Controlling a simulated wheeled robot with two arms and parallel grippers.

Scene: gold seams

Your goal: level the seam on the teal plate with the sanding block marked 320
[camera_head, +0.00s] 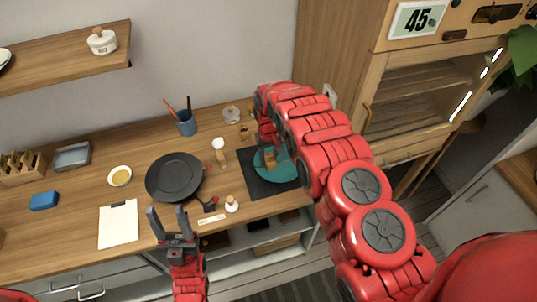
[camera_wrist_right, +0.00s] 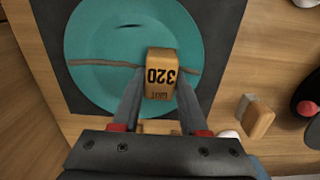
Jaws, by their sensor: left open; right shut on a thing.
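The teal plate (camera_head: 287,172) lies on a dark mat, partly hidden by my right arm in the head view. In the right wrist view the plate (camera_wrist_right: 88,88) has a brownish seam (camera_wrist_right: 98,63) across it and a short dark line above that. My right gripper (camera_wrist_right: 159,88) is shut on the tan sanding block marked 320 (camera_wrist_right: 160,66). The block overlaps the seam in that view; I cannot tell whether it touches the plate. The block also shows in the head view (camera_head: 269,160). My left gripper (camera_head: 167,213) is open and empty near the counter's front edge.
The dark mat (camera_head: 258,188) lies under the plate. A black plate (camera_head: 174,177), a clipboard (camera_head: 118,224), a blue cup (camera_head: 185,123) and a small yellow bowl (camera_head: 120,176) stand to the left. A second tan-and-grey block (camera_wrist_right: 256,116) lies beside the mat.

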